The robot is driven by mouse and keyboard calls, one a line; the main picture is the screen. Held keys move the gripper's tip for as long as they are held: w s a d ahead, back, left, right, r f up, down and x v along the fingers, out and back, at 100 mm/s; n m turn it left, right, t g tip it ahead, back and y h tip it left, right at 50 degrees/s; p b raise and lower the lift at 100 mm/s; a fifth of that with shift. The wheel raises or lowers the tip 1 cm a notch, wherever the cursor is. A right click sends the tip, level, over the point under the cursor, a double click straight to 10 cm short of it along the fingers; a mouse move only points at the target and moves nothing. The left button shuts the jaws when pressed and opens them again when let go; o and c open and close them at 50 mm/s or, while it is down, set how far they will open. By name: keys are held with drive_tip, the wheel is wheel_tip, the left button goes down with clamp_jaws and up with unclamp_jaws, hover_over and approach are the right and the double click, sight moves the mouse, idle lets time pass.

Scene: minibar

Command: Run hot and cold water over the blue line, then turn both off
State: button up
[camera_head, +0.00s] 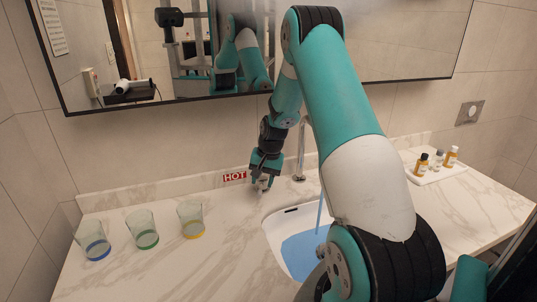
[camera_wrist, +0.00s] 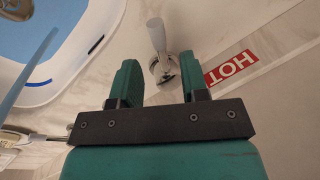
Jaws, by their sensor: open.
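My gripper (camera_head: 264,180) is open, pointing down at the counter left of the faucet (camera_head: 301,150). In the wrist view, a tap handle (camera_wrist: 156,35) with a white lever and metal base shows ahead of the gripper (camera_wrist: 163,85), between its fingers' lines; contact is unclear. The red HOT label (camera_head: 234,176) is beside it and also shows in the wrist view (camera_wrist: 231,68). A blue water stream (camera_head: 320,215) falls into the white sink, where blue water (camera_head: 302,255) lies. A thin dark blue line (camera_wrist: 72,91) follows the sink wall in the wrist view. The cold handle is not visible.
Three glasses with blue (camera_head: 93,241), green (camera_head: 143,230) and yellow (camera_head: 191,219) bands stand on the left counter. A white tray (camera_head: 428,178) with small bottles is at right. A mirror (camera_head: 400,45) hangs behind. My arm hides part of the sink.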

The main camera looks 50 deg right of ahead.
wheel_tip(320, 180, up, 13)
drive_tip(key=s+d+b, duration=0.1)
drive_tip(key=s, duration=0.1)
drive_tip(key=shift+d, duration=0.25)
drive_tip(key=shift+s+r, duration=0.1)
